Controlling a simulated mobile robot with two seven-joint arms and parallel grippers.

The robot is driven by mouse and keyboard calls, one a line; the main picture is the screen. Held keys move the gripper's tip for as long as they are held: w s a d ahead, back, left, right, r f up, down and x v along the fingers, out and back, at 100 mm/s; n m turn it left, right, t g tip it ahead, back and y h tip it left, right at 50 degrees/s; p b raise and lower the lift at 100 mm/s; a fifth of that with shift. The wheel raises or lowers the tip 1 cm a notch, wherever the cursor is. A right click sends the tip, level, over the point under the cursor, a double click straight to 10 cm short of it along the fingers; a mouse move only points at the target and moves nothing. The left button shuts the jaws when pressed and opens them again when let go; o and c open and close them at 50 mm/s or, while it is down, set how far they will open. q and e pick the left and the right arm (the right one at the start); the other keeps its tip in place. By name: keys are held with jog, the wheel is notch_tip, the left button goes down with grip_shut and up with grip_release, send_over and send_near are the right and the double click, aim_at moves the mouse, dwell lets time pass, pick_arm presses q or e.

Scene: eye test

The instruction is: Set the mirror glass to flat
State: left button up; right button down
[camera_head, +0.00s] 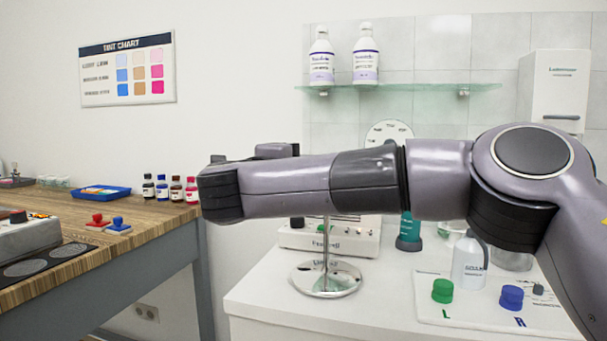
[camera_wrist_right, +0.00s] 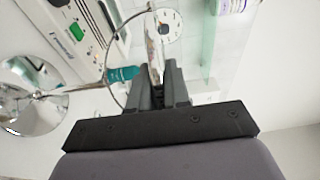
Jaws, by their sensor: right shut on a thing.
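The mirror's round chrome base (camera_head: 325,279) and thin stem stand on the white counter in the head view; my right arm hides its upper part. In the right wrist view the base (camera_wrist_right: 16,122) is at the left, and a thin dark hoop (camera_wrist_right: 108,52) curves around the mirror glass (camera_wrist_right: 153,48). The glass shows as a narrow, nearly edge-on sliver, turned out of the hoop's plane. My right gripper (camera_wrist_right: 158,72) is shut on the glass edge. The head view hides its fingers. My left gripper is not in view.
A white device (camera_head: 300,238) stands behind the base. A glass shelf (camera_head: 420,87) holds two bottles above. The counter's front left is clear.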

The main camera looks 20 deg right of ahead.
dwell(0.3)
jog(key=c, duration=1.2)
grip_release()
jog(key=shift+o, duration=0.2)
jog(key=shift+a, duration=0.1)
jog(key=shift+s+a, duration=0.2)
jog(key=shift+a, duration=0.05)
jog(key=v, duration=0.6)
jog(key=shift+s, duration=0.2)
jog(key=shift+a, duration=0.1)
